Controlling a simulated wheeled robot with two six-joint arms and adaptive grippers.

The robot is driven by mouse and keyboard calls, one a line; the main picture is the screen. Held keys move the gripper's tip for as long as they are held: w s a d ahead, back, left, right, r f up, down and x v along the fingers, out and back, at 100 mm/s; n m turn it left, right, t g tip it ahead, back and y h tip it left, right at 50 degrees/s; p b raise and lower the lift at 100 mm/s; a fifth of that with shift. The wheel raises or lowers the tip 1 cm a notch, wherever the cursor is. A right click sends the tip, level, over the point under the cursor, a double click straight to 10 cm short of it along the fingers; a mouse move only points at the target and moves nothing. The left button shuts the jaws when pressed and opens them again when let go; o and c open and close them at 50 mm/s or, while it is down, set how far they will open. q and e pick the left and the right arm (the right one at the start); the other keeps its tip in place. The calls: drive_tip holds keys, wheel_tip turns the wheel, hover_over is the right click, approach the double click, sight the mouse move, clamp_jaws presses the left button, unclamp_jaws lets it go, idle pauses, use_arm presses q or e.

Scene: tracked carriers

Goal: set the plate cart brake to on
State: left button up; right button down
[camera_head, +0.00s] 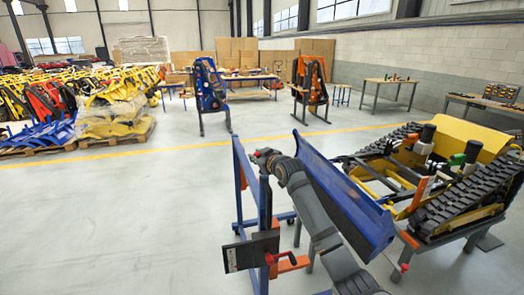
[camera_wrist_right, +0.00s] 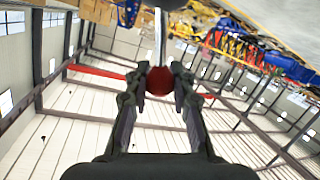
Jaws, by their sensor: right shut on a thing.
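In the right wrist view, the gripper (camera_wrist_right: 159,82) is shut on a red ball knob (camera_wrist_right: 158,84), with a finger on each side. A grey rod meets the knob at the top of that picture. A dark panel with a white label (camera_head: 231,260) sits low on the cart. The brake's setting cannot be read. My left gripper is out of view.
A yellow tracked carrier (camera_head: 440,175) stands close at the right on a grey stand. Orange brackets (camera_head: 290,263) jut from the cart's lower part. Pallets of yellow and blue parts (camera_head: 110,115) lie at the left. The floor left of the cart is clear.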

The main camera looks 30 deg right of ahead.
drive_tip(key=shift+w+a+f+n+h+p, duration=0.15)
drive_tip(key=shift+a+f+n+h+p, duration=0.3)
drive_tip(key=shift+a+n, duration=0.2)
drive_tip(key=c, duration=1.1)
unclamp_jaws()
drive_tip(key=shift+w+d, duration=0.1)
drive_tip(key=v, duration=1.2)
drive_tip(key=shift+r, duration=0.25)
